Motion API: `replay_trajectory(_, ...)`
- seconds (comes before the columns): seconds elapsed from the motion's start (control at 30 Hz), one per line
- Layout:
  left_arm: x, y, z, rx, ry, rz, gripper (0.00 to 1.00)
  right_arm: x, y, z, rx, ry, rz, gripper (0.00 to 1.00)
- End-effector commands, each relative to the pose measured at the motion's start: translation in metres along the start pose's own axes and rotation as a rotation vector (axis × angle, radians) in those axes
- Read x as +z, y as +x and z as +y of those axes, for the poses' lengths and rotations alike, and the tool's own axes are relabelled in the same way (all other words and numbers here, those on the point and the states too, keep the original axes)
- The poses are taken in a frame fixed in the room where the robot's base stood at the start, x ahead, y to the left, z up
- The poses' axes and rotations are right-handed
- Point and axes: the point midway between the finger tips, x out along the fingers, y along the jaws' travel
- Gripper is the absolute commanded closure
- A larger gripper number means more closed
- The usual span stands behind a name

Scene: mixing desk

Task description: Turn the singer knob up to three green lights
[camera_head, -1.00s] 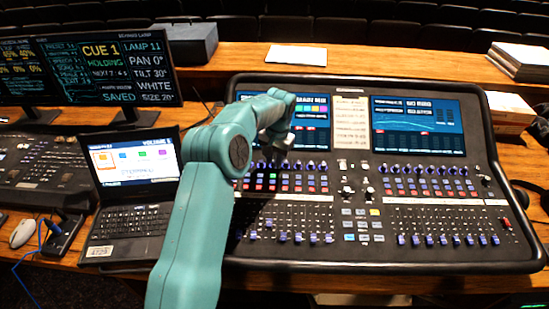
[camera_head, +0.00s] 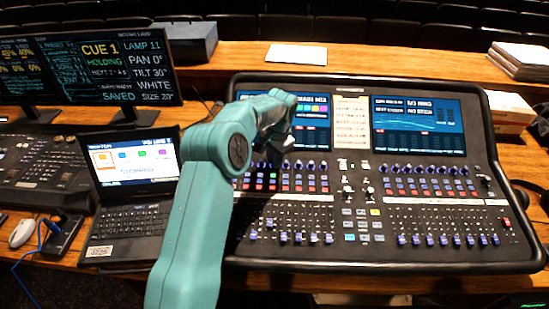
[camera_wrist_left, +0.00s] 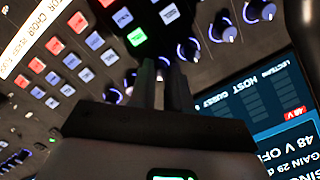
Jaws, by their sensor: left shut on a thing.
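My left gripper (camera_head: 271,158) reaches down to the row of knobs under the console's left screen. In the left wrist view, the fingers (camera_wrist_left: 162,72) are closed together at a small knob (camera_wrist_left: 162,62), mostly hidden between and behind them, in line with the other blue-ringed knobs. I take it as the singer knob, since the nearby screen (camera_wrist_left: 285,140) shows text starting "SING", "GAIN 29" and "48 V". A green-lit button (camera_wrist_left: 137,37) glows just beside the fingers. I cannot make out a row of level lights. My right gripper is not in view.
The mixing console (camera_head: 344,264) fills the middle and right of the desk. Neighbouring knobs (camera_wrist_left: 188,49) sit close beside the fingers. A laptop (camera_head: 132,215) stands to the left, with monitors (camera_head: 100,70) behind it. Faders lie nearer the front.

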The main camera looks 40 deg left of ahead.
Motion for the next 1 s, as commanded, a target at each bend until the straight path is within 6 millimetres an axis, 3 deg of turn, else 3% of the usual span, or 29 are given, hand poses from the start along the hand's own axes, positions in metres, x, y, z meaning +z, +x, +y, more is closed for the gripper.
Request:
replay_trajectory(0.4,0.0018,0.0006,0.0,-0.018,0.195,0.0,1.0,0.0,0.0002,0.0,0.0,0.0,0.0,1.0)
replay_trajectory(0.93,0.0019,0.0006,-0.0003,-0.021,0.223,0.001,1.0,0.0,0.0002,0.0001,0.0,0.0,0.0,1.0)
replay_trajectory(0.97,0.0019,0.0006,-0.0004,-0.021,0.223,0.001,0.76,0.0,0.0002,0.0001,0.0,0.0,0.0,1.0)
replay_trajectory(1.0,0.0018,0.0005,-0.0004,-0.021,0.223,0.002,0.72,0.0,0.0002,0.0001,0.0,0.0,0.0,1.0)
